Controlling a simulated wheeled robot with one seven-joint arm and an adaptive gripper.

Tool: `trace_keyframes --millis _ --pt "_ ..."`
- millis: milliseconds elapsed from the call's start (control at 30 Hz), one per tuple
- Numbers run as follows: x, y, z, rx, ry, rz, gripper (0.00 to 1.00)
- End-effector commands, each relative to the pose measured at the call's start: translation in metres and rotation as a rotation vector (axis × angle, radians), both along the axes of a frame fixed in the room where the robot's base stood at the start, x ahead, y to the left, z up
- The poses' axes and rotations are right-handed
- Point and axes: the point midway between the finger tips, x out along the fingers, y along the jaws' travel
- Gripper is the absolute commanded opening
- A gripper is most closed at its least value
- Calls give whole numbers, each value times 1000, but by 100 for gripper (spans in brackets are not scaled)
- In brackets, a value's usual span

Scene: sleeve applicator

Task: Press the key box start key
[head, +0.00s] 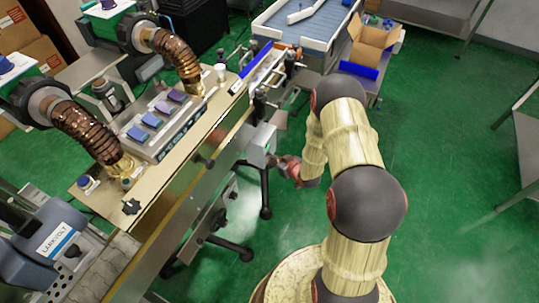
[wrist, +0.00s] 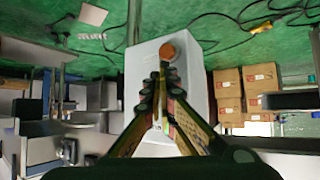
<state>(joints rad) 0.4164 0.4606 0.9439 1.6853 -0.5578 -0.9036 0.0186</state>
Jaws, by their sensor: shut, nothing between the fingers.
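The key box is a pale grey box (head: 261,146) on the side of the machine in the head view, with a small green spot on its face. In the wrist view the key box (wrist: 196,72) fills the middle, with a round orange-red key (wrist: 167,51) near its top edge. My gripper (wrist: 163,68) is shut and empty, its fingertips in front of the box just below the orange key in the picture. I cannot tell whether they touch the box. The fingers hide the middle of the face, so the start key cannot be made out for sure. In the head view my gripper (head: 285,167) is beside the box.
The long applicator machine (head: 225,120) runs along the left, with black stand legs (head: 265,195) under the box. An open cardboard box (head: 372,45) stands at the back. Green floor (head: 440,130) is free on the right. The wrist view appears upside down.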

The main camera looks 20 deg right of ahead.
Motion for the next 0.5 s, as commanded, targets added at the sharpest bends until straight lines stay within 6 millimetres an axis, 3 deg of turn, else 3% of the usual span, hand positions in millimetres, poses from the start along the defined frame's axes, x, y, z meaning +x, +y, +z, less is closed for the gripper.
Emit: trace_keyframes --millis 500 --pt "-9 -8 1 0 -2 -2 0"
